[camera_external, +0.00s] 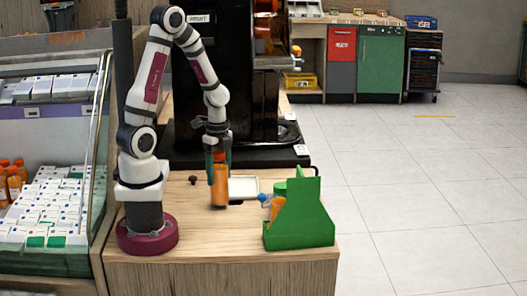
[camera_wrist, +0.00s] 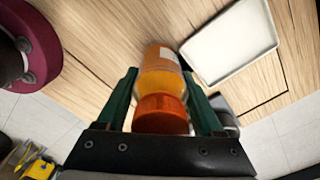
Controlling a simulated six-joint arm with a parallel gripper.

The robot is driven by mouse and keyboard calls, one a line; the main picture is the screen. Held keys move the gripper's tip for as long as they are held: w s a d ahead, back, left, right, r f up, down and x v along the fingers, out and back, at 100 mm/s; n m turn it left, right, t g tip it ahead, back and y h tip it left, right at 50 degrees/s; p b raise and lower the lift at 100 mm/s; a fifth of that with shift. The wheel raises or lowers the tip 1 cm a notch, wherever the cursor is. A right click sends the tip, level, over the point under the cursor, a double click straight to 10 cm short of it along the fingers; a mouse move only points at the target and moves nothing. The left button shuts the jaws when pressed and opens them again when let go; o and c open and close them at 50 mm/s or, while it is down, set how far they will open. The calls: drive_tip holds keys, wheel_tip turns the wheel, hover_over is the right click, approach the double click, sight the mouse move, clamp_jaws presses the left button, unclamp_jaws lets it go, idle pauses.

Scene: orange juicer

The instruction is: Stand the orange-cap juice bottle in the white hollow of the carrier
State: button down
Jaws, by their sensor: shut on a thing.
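The orange-cap juice bottle (camera_wrist: 158,62) is upright between the fingers of my gripper (camera_wrist: 160,105), its orange cap toward the wrist. In the external view my gripper (camera_external: 218,158) points down and is shut on the same bottle (camera_external: 219,186), near the middle of the wooden counter. I cannot tell whether the bottle's base touches the counter. The green carrier (camera_external: 300,222) stands at the counter's front right, to the right of the bottle. The carrier's hollows, including the white one, are hidden.
A white tray (camera_external: 244,187) lies on the counter just right of the held bottle; it also shows in the wrist view (camera_wrist: 232,45). A blue round thing (camera_external: 262,197) is between tray and carrier. A small dark knob (camera_external: 192,180) is left of the bottle. The black juicer (camera_external: 228,80) stands behind.

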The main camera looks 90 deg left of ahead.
sight(219, 153)
wheel_tip(219, 153, up, 3)
drive_tip(key=shift+w+d+r, duration=0.1)
drive_tip(key=shift+d, duration=0.05)
drive_tip(key=w+d+r, duration=0.3)
drive_tip(key=d+r, duration=0.3)
drive_tip(key=d, duration=0.4)
drive_tip(key=w+d+r+n, duration=0.3)
drive_tip(key=w+d+r, duration=0.2)
drive_tip(key=w+r, duration=0.5)
drive_tip(key=w+d+r+n, duration=0.2)
drive_tip(key=w+d+r, duration=0.3)
drive_tip(key=w+r, duration=0.5)
drive_tip(key=f, duration=1)
drive_tip(key=w+f, duration=0.1)
drive_tip(key=f, duration=0.8)
drive_tip(key=w+f, duration=0.1)
drive_tip(key=f, duration=0.9)
drive_tip(key=shift+w+a+f, duration=0.1)
drive_tip(key=shift+w+f, duration=0.05)
drive_tip(key=shift+f, duration=0.15)
unclamp_jaws()
drive_tip(key=shift+f, duration=0.1)
